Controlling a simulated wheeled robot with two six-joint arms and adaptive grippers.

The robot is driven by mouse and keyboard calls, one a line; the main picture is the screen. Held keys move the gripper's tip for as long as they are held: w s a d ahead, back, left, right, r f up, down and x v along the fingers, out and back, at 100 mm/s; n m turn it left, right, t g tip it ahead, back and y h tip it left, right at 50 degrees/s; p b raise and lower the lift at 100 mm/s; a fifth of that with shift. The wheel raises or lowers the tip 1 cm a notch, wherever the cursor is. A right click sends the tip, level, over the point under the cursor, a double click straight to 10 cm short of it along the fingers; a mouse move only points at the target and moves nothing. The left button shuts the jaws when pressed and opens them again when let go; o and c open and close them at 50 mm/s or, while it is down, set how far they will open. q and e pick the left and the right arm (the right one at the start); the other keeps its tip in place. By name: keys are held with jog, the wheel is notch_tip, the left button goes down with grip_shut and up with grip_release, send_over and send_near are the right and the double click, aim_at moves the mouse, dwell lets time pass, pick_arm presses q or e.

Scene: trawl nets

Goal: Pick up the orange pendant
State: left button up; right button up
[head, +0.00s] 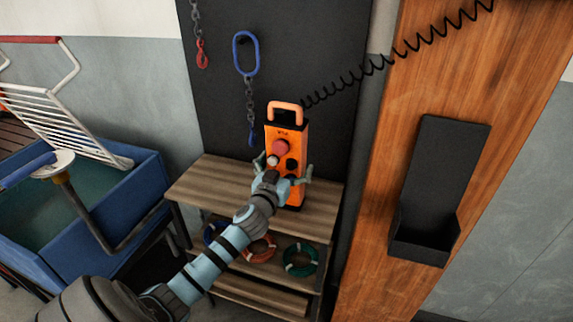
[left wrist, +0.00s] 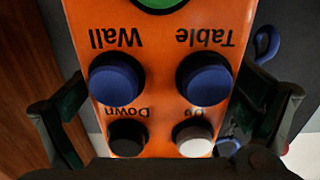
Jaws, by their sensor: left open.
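The orange pendant (head: 299,148) stands upright on the wooden shelf top, against the dark panel. It has a loop handle on top, a red mushroom button and smaller buttons. My left gripper (head: 284,167) is at its front, open, with one finger on each side of the pendant. In the left wrist view the pendant (left wrist: 160,75) fills the middle, with its labels upside down and blue, black and white buttons. The open fingers of the left gripper (left wrist: 165,122) flank it, and gaps seem to show beside it. My right gripper is not in view.
A coiled black cord (head: 400,52) runs up right from the pendant. The wooden shelf (head: 215,182) holds coloured rings below. A black holder (head: 436,190) is on the wooden post at right. A blue tub (head: 110,220) stands at left. A blue ring (head: 258,52) hangs behind.

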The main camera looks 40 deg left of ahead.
pick_arm(q)
jog(key=shift+s+r, duration=0.1)
jog(key=c, duration=1.8)
